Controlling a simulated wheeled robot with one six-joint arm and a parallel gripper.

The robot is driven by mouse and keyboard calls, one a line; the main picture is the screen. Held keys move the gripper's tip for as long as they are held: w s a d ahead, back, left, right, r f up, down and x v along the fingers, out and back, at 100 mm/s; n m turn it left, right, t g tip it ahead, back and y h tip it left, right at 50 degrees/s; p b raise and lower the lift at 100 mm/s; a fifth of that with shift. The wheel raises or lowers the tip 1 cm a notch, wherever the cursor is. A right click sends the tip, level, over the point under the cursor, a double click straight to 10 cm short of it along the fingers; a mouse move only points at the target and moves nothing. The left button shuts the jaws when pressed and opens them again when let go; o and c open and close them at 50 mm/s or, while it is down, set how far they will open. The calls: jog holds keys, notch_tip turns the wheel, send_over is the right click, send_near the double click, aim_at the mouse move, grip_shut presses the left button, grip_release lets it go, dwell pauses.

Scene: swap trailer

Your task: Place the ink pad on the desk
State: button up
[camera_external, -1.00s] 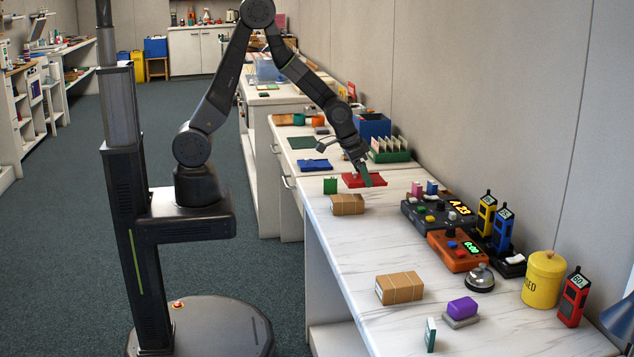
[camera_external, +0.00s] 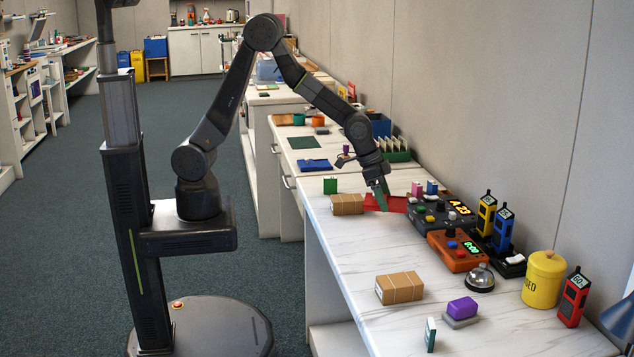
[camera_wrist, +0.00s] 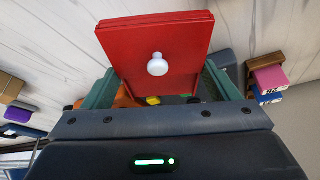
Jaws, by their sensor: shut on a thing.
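My gripper (camera_external: 383,201) is shut on a flat red ink pad (camera_external: 397,204) above the white marbled desk (camera_external: 350,250). In the wrist view the ink pad (camera_wrist: 190,40) lies between my two green fingers (camera_wrist: 168,88), and a white round knob (camera_wrist: 157,64) is on its face. In the external view the ink pad looks tilted, partly hidden by my fingers. The gap below it is hard to judge.
A cardboard box (camera_external: 347,205) stands just left of the ink pad. A dark device (camera_external: 438,217) and an orange one (camera_external: 459,251) are to the right. A blue ink pad (camera_external: 315,165) lies farther back. The desk's front middle has free room.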

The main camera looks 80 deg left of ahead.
aim_at(386, 226)
jog(key=shift+f, duration=3)
jog(key=shift+f, duration=0.2)
jog(key=o, duration=1.1)
jog(key=shift+r, duration=0.15)
jog(key=shift+s+a+r, duration=0.1)
jog(key=shift+s+r, duration=0.05)
jog(key=shift+r, duration=0.4)
jog(key=v, duration=1.1)
jog(key=shift+s+f, duration=0.1)
jog(key=shift+s, duration=0.05)
